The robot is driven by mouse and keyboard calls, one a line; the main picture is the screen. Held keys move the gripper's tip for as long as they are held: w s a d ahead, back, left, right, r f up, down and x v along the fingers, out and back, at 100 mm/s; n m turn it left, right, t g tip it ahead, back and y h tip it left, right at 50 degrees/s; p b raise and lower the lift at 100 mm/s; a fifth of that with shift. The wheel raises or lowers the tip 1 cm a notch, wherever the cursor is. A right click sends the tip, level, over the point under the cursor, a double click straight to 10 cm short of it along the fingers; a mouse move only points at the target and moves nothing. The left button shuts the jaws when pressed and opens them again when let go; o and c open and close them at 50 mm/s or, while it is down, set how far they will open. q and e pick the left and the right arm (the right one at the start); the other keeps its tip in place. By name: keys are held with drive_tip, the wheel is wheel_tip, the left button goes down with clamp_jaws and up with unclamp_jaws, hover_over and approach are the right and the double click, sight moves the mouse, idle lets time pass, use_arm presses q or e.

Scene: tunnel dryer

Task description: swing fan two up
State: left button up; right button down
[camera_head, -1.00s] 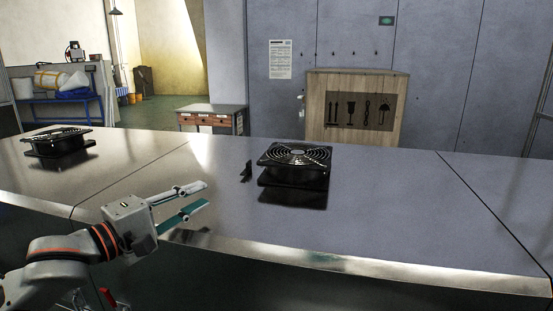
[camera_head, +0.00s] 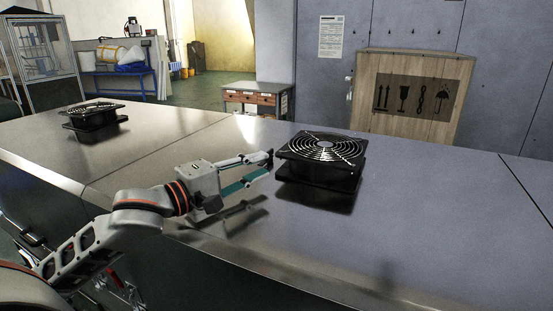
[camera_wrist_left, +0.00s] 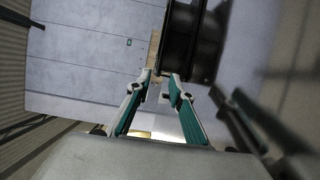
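A black fan with a round wire guard (camera_head: 327,147) sits tilted up over its black base on the grey bench, close to my left gripper. My left gripper (camera_head: 266,165) is open, its two teal-lined fingers apart, with the tips just left of the fan. A second similar fan (camera_head: 93,114) is at the far left. My right gripper is out of view.
The metal bench (camera_head: 400,240) is clear right of the near fan and between the two fans. A wooden crate (camera_head: 418,62) stands behind the bench, with a small drawer table (camera_head: 258,99) to its left.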

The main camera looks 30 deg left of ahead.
sight(280, 157)
use_arm(q)
drive_tip(key=shift+x, duration=2.95)
clamp_jaws()
